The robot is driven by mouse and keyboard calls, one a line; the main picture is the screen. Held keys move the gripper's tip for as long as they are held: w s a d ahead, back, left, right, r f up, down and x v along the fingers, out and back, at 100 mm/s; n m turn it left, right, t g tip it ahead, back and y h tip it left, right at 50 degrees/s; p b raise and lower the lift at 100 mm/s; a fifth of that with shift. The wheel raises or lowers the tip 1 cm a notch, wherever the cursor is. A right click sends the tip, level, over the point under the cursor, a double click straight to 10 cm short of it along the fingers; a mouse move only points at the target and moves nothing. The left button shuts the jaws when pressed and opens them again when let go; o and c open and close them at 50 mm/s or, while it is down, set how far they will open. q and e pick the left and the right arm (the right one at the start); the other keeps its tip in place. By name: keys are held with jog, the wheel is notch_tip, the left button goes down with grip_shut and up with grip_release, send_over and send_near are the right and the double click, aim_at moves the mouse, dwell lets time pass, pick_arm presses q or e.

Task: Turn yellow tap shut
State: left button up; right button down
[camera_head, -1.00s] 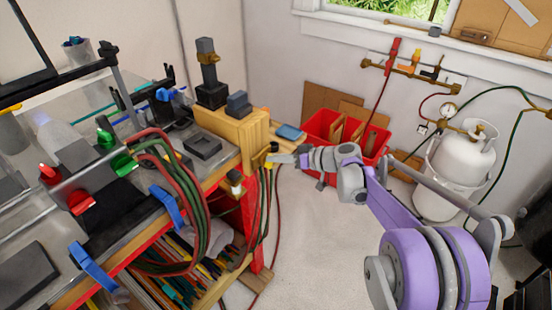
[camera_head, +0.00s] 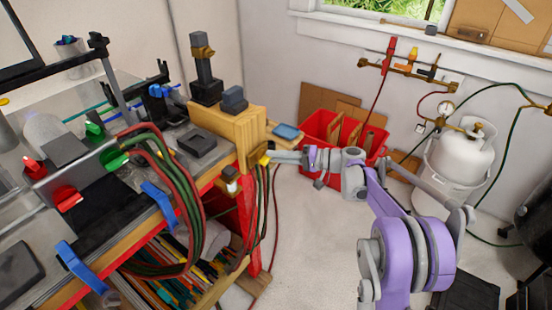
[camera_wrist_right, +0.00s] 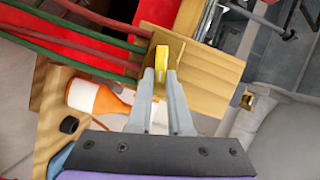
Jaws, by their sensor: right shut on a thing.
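The yellow tap (camera_head: 263,160) sits at the end of the workbench, below the wooden block at the corner. In the right wrist view the yellow tap handle (camera_wrist_right: 161,62) stands between my fingertips, in front of a wooden face. My right gripper (camera_head: 272,158) reaches it from the right in the head view. In the right wrist view my right gripper (camera_wrist_right: 161,75) is shut on the yellow handle, with a finger on each side. The tap's body is mostly hidden behind the handle and fingers. My left gripper is not in view.
Red and green hoses (camera_head: 190,205) hang along the bench front beside the tap. The wooden block (camera_head: 228,130) rises above it. An orange and white bottle (camera_wrist_right: 95,99) lies near the fingers.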

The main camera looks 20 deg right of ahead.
jog(key=shift+f+m+t+y+b, duration=0.2)
jog(key=shift+m+b, duration=0.1)
jog(key=shift+m, duration=0.3)
jog(key=shift+f+m+t+y+b, duration=0.1)
jog(key=shift+m+y+b, duration=0.15)
jog(key=shift+m, duration=0.35)
jog(key=c, duration=0.8)
grip_release()
jog(key=shift+c, duration=0.2)
jog(key=v, duration=1.1)
jog(key=shift+b, duration=0.3)
jog(key=shift+w+f, duration=0.1)
